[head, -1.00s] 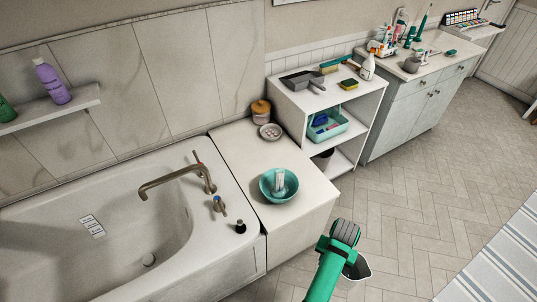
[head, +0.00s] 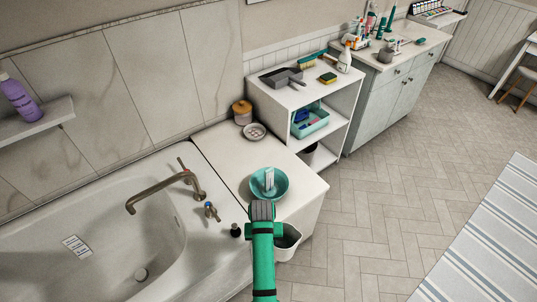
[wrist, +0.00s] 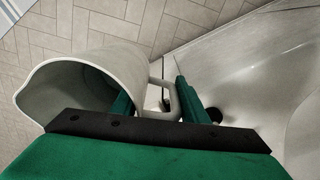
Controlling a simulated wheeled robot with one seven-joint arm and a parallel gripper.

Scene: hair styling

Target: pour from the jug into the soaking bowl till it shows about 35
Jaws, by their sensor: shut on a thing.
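The teal soaking bowl (head: 281,190) sits on the white ledge beside the bathtub, with a pale upright piece inside it. The bowl's near edge is partly behind my arm in the head view. My gripper (wrist: 158,100) is shut on the handle of the pale jug (wrist: 85,75). The jug also shows in the head view (head: 287,243), beside my green arm, in front of the ledge and below the bowl in the picture. It is apart from the bowl. Its wide mouth faces left in the wrist view. I cannot tell the liquid level in either vessel.
The bathtub (head: 110,215) with a bronze tap (head: 160,190) lies left. A small dish (head: 255,131) and an amber jar (head: 242,112) stand behind the bowl. A white shelf (head: 335,130) stands behind right.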

